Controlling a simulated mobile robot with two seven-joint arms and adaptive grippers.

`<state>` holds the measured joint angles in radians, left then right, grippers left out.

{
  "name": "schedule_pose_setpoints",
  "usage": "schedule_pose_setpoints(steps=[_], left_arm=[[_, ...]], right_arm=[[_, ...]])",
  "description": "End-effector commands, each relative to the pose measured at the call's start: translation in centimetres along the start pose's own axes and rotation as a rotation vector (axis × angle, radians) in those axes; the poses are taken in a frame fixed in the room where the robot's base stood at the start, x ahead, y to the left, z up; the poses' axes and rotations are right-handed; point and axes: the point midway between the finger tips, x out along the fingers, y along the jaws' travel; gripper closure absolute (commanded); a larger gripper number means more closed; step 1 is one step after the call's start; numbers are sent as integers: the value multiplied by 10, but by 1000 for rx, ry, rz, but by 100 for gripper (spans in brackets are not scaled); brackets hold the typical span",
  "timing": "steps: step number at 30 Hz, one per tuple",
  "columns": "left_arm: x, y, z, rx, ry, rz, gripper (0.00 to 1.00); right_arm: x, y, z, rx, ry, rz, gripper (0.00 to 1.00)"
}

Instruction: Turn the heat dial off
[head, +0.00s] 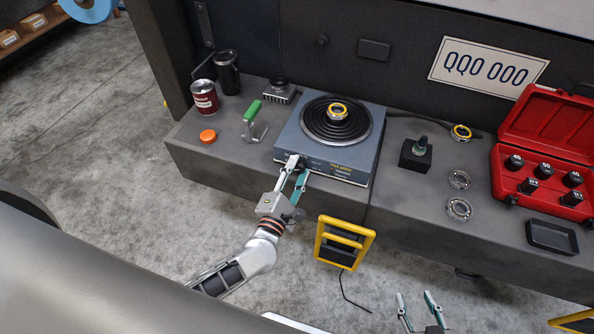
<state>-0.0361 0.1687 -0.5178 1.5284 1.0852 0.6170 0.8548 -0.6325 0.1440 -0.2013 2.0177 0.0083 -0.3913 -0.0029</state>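The blue-grey hot plate (345,157) with a round black ringed top stands on the bench. The dark heat dial (303,163) is on its front face near the left corner and is partly hidden by my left gripper. My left gripper (297,165) is at the dial, with its fingers closed in about it much narrower than my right gripper's. The dial's pointer and setting are too small to read. My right gripper (416,298) is open and empty at the bottom of the head view, well below the bench front.
A yellow-edged bearing ring (337,111) sits on the hot plate's top. Left of the plate are a green-handled tool (252,112), an orange cap (208,136) and a red can (204,97). A red socket case (548,130) is at right. A yellow handle (345,240) juts below the bench edge.

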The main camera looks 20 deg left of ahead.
Motion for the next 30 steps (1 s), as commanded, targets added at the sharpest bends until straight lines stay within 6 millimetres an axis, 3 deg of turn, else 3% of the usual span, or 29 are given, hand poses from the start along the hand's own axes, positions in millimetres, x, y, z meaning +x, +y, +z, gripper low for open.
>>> schedule_pose_setpoints(steps=[5, 18, 30], left_arm=[[-12, -4, -1, 2, 1, -7, 63], [-71, -1, -1, 1, 1, -3, 63], [-81, 0, 0, 0, 0, 0, 63]], right_arm=[[1, 1, -2, 0, 3, 2, 60], [1, 1, -1, 2, 2, 2, 60], [1, 1, -1, 3, 2, 3, 60]])
